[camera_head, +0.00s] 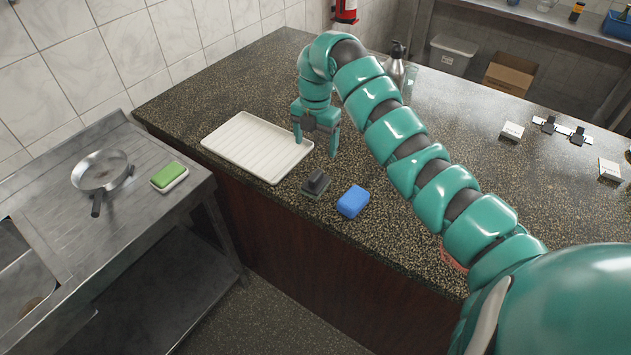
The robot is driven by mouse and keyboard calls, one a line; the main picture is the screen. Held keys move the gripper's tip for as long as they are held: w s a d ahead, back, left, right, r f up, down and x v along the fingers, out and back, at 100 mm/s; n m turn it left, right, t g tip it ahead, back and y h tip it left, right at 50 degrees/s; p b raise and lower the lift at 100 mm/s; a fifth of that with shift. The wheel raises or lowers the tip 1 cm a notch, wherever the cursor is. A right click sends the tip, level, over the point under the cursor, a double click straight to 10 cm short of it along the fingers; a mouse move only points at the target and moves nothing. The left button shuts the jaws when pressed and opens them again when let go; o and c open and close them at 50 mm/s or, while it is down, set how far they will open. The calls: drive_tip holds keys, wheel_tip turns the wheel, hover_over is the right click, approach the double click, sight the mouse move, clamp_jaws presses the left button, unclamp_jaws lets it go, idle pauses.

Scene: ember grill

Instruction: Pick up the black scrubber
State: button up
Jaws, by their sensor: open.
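The black scrubber (317,184) sits on the speckled counter near its front edge, with a raised dark handle on a flat base. My gripper (315,147) is open and points down, above and behind the scrubber, near the right end of the white tray. Nothing shows between its fingers. The scrubber is clear of the fingers and fully in view.
A blue sponge (353,201) lies just right of the scrubber. A white ribbed tray (240,131) lies to the left. A steel sink unit (130,240) holds a pan (101,171) and a green sponge (168,175). A metal flask (396,68) stands behind my arm.

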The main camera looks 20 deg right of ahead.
drive_tip(key=p, duration=0.1)
hover_over(315, 174)
drive_tip(key=shift+s+a+f, duration=0.1)
drive_tip(key=shift+s+f, duration=0.1)
drive_tip(key=shift+f, duration=1.7)
drive_tip(key=shift+s+f, duration=0.2)
drive_tip(key=shift+f, duration=1.7)
drive_tip(key=shift+f+p, duration=0.75)
drive_tip(key=shift+f, duration=0.5)
drive_tip(key=shift+f+p, duration=0.6)
drive_tip(key=shift+p, duration=0.2)
drive_tip(key=shift+w+d+f+p, duration=0.15)
drive_tip(key=shift+f+p, duration=0.3)
drive_tip(key=shift+f, duration=0.6)
drive_tip(key=shift+w+d+f+p, duration=0.1)
drive_tip(key=shift+f+p, duration=0.3)
drive_tip(key=shift+f, duration=0.6)
drive_tip(key=c, duration=1.1)
drive_tip(key=shift+a+r, duration=0.15)
